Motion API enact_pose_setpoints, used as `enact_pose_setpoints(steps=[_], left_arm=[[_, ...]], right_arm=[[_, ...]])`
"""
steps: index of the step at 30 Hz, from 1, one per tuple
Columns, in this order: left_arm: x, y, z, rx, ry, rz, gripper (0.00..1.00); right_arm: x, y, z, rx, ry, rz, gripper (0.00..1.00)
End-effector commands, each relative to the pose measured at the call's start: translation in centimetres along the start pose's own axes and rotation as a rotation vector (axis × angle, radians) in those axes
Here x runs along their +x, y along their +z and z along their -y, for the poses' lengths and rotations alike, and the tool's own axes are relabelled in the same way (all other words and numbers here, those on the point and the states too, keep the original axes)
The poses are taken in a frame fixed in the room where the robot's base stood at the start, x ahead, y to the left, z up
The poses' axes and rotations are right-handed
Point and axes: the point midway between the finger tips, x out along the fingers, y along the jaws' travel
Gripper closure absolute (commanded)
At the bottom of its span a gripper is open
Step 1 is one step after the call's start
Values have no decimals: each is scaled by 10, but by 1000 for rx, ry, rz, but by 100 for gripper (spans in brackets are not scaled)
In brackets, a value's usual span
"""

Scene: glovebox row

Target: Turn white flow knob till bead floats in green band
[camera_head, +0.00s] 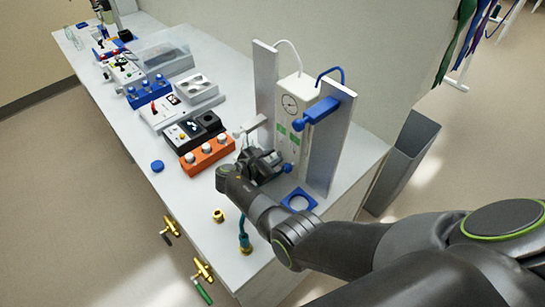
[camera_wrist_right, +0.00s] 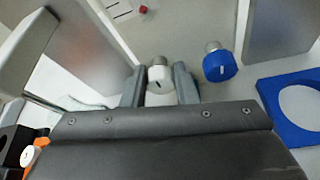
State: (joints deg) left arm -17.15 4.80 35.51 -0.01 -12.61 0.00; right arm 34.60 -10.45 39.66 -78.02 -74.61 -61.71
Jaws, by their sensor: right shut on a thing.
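The white flow knob (camera_wrist_right: 158,76) sits between the two fingers of my right gripper (camera_wrist_right: 159,86) in the right wrist view, and the gripper is shut on it. In the head view my right gripper (camera_head: 268,160) is at the foot of the white flow panel (camera_head: 292,108) and hides the white knob. The bead is too small to make out. A blue knob (camera_wrist_right: 220,66) is to the right of the white one, apart from the fingers; it also shows in the head view (camera_head: 287,168). My left gripper is out of view.
Grey upright plates (camera_head: 330,150) flank the panel, with a blue-handled valve (camera_head: 318,110) on the right. A blue ring holder (camera_head: 299,200) lies right of the gripper. An orange block (camera_head: 208,156) with white knobs stands left. Brass fittings (camera_head: 218,215) are at the bench front.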

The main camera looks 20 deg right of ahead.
Motion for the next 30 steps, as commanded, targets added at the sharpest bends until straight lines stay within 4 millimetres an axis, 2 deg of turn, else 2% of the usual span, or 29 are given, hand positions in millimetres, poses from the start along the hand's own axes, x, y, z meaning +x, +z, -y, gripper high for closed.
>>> enact_pose_setpoints(steps=[3,13,20,30], left_arm=[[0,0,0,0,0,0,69],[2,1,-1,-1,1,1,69],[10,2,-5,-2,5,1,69],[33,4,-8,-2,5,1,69]], right_arm=[[0,0,0,0,0,0,96],[1,-1,2,64,27,0,96],[2,-2,4,205,85,1,96],[3,-4,6,432,180,1,96]])
